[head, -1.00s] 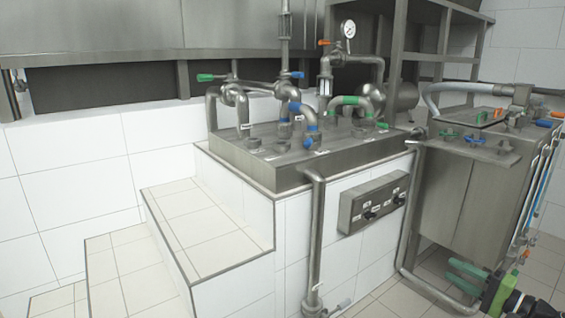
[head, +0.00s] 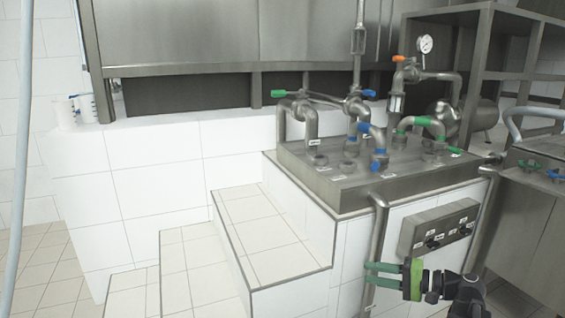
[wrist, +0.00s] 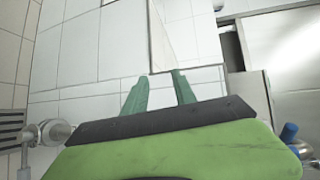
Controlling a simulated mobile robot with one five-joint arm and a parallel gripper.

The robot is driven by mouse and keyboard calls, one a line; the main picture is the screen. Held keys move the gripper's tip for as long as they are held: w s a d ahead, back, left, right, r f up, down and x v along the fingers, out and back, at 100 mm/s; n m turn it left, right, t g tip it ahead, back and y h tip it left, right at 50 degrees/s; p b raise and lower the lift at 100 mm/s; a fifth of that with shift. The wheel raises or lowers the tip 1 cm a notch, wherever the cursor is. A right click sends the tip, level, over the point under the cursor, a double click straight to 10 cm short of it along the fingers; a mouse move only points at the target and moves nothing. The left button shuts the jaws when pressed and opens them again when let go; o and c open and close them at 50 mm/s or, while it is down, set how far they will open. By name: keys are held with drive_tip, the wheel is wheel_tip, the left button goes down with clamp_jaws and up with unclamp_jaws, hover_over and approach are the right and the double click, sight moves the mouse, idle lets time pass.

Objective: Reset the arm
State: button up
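My gripper (head: 368,273) shows at the lower right of the head view, with a green body and two green fingers pointing left. The fingers are apart with nothing between them. It is in front of the tiled block, left of and below the grey control box (head: 438,232). In the wrist view, my gripper (wrist: 158,86) also has its two green fingers apart and empty, with white tiles beyond them. Part of my dark arm shows behind the gripper in the head view.
White tiled steps (head: 250,225) rise to a steel top (head: 335,185) with pipes and coloured valves. A vertical pipe (head: 377,235) runs down near my gripper. White cups (head: 83,107) stand on the left ledge. A pale hose (head: 22,150) hangs at far left. Tiled floor lies lower left.

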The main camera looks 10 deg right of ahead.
drive_tip(key=w+a+f+n+g+h+p, duration=0.15)
drive_tip(key=a+g, duration=0.25)
drive_tip(key=a, duration=0.7)
drive_tip(key=a+f+n+g+p, duration=0.2)
drive_tip(key=a+n+g, duration=0.1)
drive_tip(key=a, duration=0.7)
drive_tip(key=s+a+f+n+g+h+p, duration=0.35)
drive_tip(key=a+f+h, duration=0.25)
drive_tip(key=a, duration=0.2)
drive_tip(key=s+d+h+p, duration=0.15)
drive_tip(key=d+h, duration=0.35)
drive_tip(key=d, duration=0.5)
wheel_tip(320, 180, up, 36)
drive_tip(key=p, duration=3.5)
drive_tip(key=shift+w+f+t+p, duration=0.2)
drive_tip(key=shift+w+t+p, duration=0.05)
drive_tip(key=shift+t+p, duration=0.1)
drive_tip(key=shift+a, duration=0.1)
